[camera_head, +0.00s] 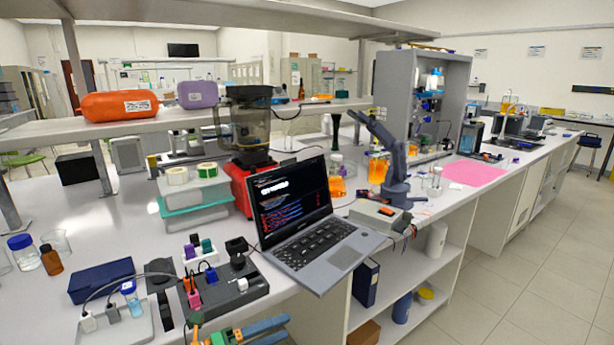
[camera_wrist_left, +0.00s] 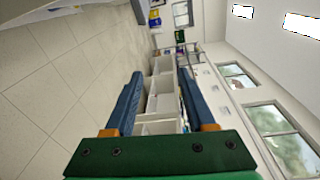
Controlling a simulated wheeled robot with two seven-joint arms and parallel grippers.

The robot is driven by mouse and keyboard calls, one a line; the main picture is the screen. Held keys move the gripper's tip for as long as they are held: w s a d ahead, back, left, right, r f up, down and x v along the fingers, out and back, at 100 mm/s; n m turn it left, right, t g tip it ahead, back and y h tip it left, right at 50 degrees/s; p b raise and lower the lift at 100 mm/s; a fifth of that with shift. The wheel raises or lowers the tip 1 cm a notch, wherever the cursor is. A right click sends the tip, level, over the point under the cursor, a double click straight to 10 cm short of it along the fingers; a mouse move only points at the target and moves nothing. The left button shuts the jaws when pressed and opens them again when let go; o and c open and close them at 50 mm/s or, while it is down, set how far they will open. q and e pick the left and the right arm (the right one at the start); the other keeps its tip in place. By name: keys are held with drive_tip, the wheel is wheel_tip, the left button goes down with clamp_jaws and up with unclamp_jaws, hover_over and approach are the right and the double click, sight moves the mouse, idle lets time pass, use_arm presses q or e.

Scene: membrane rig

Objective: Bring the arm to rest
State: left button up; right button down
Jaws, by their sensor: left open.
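My left gripper (camera_head: 262,328) shows at the bottom edge of the head view, in front of the bench, with its blue fingers and orange and green parts partly cut off by the frame. In the left wrist view the two blue fingers of the left gripper (camera_wrist_left: 160,82) stand apart with nothing between them. That view looks sideways over tiled floor and the white shelving. My right gripper is not in view.
The white bench (camera_head: 345,215) is crowded near my left gripper. An open laptop (camera_head: 305,225) overhangs its front edge, beside a black module (camera_head: 235,285) with cables. A blue case (camera_head: 101,280) lies left. The floor (camera_head: 500,270) at the right is clear.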

use_arm(q)
drive_tip(key=s+a+f+n+t+y, duration=0.1)
drive_tip(key=a+f+n+t+y, duration=0.15)
drive_tip(key=f+n, duration=0.45)
drive_tip(key=a+f+n+t+y, duration=0.2)
drive_tip(key=a+f+n+y, duration=0.2)
drive_tip(key=f+n, duration=0.3)
drive_tip(key=s+a+f+n+g+y, duration=0.25)
drive_tip(key=s+f+n, duration=0.2)
drive_tip(key=f, duration=0.25)
drive_tip(key=s+a+f+n+g+y, duration=0.1)
drive_tip(key=s+a+f+n+y, duration=0.15)
drive_tip(key=s+f, duration=0.45)
drive_tip(key=s+f+n+g+y, duration=0.1)
drive_tip(key=s+f+n+g, duration=0.1)
drive_tip(key=s, duration=0.7)
drive_tip(key=s+f+n+g+y, duration=0.1)
drive_tip(key=s+f+n+g, duration=0.2)
drive_tip(key=s+f, duration=0.3)
drive_tip(key=s+a+f+n+g+y, duration=0.1)
drive_tip(key=s+f+n+g, duration=0.1)
drive_tip(key=s, duration=1.2)
wheel_tip(320, 180, down, 3)
drive_tip(key=shift+r+n+g, duration=0.15)
drive_tip(key=shift+n+g, duration=0.25)
drive_tip(key=shift+g, duration=0.5)
